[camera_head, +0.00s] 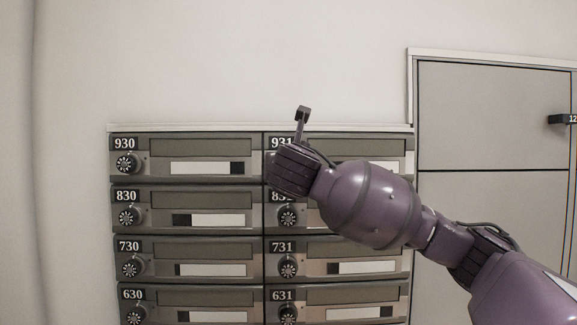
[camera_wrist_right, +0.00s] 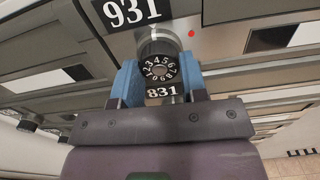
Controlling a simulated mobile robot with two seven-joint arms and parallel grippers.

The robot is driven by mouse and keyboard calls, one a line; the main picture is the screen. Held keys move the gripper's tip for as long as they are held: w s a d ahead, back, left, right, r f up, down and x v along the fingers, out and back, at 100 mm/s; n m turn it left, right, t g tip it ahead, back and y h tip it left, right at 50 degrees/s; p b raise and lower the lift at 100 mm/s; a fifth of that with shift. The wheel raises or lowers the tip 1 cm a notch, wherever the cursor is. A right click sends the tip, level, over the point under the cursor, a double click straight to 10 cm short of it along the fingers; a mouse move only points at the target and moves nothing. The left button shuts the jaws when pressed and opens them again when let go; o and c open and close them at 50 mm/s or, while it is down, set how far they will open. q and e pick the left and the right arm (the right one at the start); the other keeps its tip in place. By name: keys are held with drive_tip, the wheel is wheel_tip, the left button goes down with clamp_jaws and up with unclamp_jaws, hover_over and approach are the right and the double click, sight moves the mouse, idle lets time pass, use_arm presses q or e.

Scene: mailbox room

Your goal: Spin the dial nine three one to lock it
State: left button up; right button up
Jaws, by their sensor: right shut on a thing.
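The mailbox marked 931 (camera_head: 282,143) is in the top row, right column, in the head view. Its dial is hidden there behind my right gripper and wrist (camera_head: 291,168). In the right wrist view, the round black dial (camera_wrist_right: 158,68) with white numbers sits just under the 931 plate (camera_wrist_right: 127,10). The two blue fingers of my right gripper (camera_wrist_right: 160,76) are on either side of the dial, shut on it. A small red spot (camera_wrist_right: 191,33) shows to the right of the dial. My left gripper is not in view.
Box 831's plate (camera_wrist_right: 162,91) lies just below the dial. Other boxes with dials, such as 930 (camera_head: 126,163) and 731 (camera_head: 288,266), surround it. A grey cabinet (camera_head: 490,115) with a dark handle (camera_head: 557,119) stands at the right. The wall above is bare.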

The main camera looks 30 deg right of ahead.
use_arm(q)
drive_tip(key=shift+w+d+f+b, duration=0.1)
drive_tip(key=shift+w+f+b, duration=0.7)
drive_tip(key=shift+b, duration=1)
use_arm(e)
drive_tip(key=shift+m, duration=17.4)
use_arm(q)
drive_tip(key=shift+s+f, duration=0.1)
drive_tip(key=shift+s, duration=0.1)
